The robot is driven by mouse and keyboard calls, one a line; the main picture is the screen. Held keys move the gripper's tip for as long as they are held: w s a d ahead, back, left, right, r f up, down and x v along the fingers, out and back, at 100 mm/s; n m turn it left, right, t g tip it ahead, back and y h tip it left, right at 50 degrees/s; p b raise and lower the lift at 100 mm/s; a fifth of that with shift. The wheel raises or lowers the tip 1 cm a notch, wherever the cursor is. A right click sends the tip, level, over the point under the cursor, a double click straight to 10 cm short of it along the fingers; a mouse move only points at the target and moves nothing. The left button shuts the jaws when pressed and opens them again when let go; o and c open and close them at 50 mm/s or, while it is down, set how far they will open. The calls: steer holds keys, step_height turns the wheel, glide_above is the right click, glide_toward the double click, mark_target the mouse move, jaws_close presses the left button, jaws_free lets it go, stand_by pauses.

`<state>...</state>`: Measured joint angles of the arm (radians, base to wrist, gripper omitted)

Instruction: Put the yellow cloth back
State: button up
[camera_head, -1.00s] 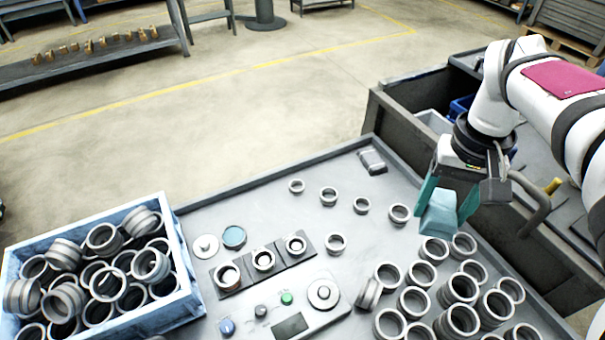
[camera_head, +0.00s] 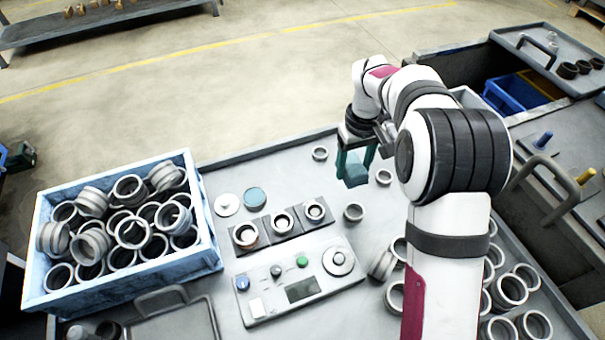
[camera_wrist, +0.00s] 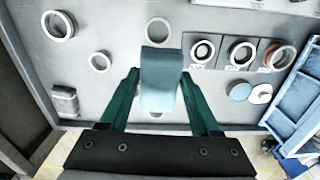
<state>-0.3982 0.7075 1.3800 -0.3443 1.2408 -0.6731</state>
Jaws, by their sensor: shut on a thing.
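The cloth hangs between the two green fingers, above the table. The cloth looks teal, not yellow. I see no yellow cloth in any view. My arm hides part of the table on the right.
A light blue crate (camera_head: 205,250) full of metal rings stands on the left. A control panel (camera_head: 300,287) and several ring fixtures (camera_head: 282,222) are mid-table. Loose rings (camera_head: 354,212) lie around and behind my arm. A grey block (camera_wrist: 64,100) lies near the table edge.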

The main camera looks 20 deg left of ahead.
glide_above(296, 191)
steer(key=shift+n, duration=0.3)
step_height(296, 191, down, 8)
steer(key=shift+d+f, duration=0.15)
steer(key=shift+f, duration=2.15)
steer(key=shift+f, duration=0.15)
steer(key=o, duration=1.2)
